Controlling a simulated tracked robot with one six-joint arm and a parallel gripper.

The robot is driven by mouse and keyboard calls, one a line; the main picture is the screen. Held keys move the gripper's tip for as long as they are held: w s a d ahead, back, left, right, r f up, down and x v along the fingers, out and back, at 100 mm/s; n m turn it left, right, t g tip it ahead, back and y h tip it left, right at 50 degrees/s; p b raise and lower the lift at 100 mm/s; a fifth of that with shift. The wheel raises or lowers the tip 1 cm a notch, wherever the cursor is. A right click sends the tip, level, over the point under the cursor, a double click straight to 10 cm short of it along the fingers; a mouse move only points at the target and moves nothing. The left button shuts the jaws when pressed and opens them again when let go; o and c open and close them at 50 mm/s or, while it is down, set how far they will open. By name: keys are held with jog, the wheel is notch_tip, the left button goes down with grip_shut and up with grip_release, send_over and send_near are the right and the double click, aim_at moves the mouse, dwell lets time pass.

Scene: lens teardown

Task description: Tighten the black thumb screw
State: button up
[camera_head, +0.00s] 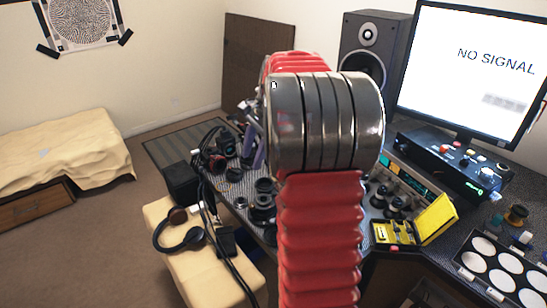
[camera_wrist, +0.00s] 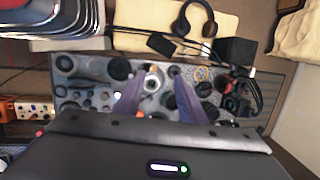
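My gripper (camera_wrist: 159,82) shows in the wrist view as two purple-grey fingers, spread apart with nothing held between them. They point at a table crowded with small dark lens parts. A silver ring-shaped part (camera_wrist: 153,80) shows in the gap between the fingertips, seemingly below them. A small dark knob-like part (camera_wrist: 174,71) lies near the right fingertip. I cannot tell which of the black parts is the thumb screw. In the head view my gripper's purple fingers (camera_head: 254,148) show partly behind my red and grey arm, which hides much of the table.
Dark lens parts (camera_head: 262,196) stand close together on the table. Black headphones (camera_head: 182,238) lie on a cream surface (camera_head: 196,274), with cables beside them. An open yellow case (camera_head: 393,232), a monitor (camera_head: 470,60) and a speaker (camera_head: 371,45) stand to the right. Brown floor is clear at left.

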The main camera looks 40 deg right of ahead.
jog(key=s+a+r+n+h, duration=0.1)
jog(key=s+a+r+n, duration=0.15)
jog(key=a, duration=0.35)
jog(key=s+a+r+n, duration=0.1)
jog(key=s+a+n, duration=0.1)
jog(key=a+n, duration=0.35)
jog(key=s+a+r+n+h, duration=0.1)
jog(key=s+a+r, duration=0.15)
jog(key=a, duration=0.55)
jog(key=s+a+f+n+t, duration=0.3)
jog(key=s+a+f+n, duration=0.1)
jog(key=s+a+n, duration=0.6)
jog(key=s+a, duration=0.1)
jog(key=s, duration=0.2)
jog(key=shift+a, duration=0.25)
jog(key=shift+c, duration=0.7)
jog(key=shift+s, duration=0.1)
